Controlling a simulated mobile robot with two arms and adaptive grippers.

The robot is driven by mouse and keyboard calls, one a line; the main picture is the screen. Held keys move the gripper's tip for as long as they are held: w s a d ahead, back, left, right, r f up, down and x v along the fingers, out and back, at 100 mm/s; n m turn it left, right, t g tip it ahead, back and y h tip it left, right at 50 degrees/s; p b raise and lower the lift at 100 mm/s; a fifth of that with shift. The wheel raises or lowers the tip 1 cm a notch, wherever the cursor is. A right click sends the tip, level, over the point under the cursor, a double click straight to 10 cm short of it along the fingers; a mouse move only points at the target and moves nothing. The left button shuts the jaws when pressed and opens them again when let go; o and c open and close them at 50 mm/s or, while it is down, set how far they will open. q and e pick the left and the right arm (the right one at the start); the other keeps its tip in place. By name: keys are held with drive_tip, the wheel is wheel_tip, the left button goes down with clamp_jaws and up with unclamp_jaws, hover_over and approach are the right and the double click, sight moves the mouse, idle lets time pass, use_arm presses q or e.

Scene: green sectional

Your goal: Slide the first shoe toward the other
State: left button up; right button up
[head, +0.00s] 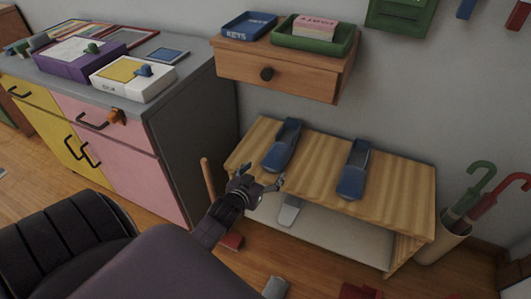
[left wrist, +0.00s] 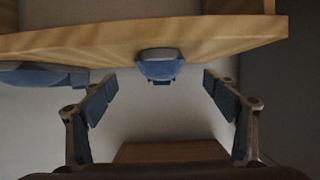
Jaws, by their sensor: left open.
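Two blue shoes rest on the slatted wooden bench, the left shoe (head: 282,146) and the right shoe (head: 355,170), with a gap of bare bench between them. My left gripper (head: 266,180) is open and empty at the bench's front edge, just in front of the left shoe. In the left wrist view, which looks upside down, one blue shoe (left wrist: 160,66) sits centred beyond the open fingers (left wrist: 160,85), apart from them. The other blue shoe (left wrist: 38,76) shows partly at the left. My right gripper is not in view.
The bench (head: 400,195) has free room right of the shoes. A wooden drawer shelf (head: 300,72) hangs above it. A grey-topped cabinet (head: 190,120) stands left, an umbrella holder (head: 440,238) right. A grey item (head: 290,211) sits under the bench top; a red item (head: 232,241) lies on the floor.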

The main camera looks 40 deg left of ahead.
sight(272, 164)
use_arm(q)
drive_tip(key=shift+w, duration=0.1)
drive_tip(key=b+x, duration=0.1)
drive_tip(key=x, duration=0.1)
drive_tip(key=shift+w+a+f, duration=0.1)
drive_tip(key=shift+w+f, duration=0.1)
drive_tip(key=shift+w, duration=0.05)
drive_tip(key=b+x, duration=0.1)
drive_tip(key=x, duration=0.2)
drive_tip(key=shift+w+f, duration=0.2)
drive_tip(key=shift+w, duration=0.1)
drive_tip(key=shift+w+a+f+b, duration=0.2)
drive_tip(key=shift+w+b, duration=0.1)
drive_tip(key=shift+w, duration=0.3)
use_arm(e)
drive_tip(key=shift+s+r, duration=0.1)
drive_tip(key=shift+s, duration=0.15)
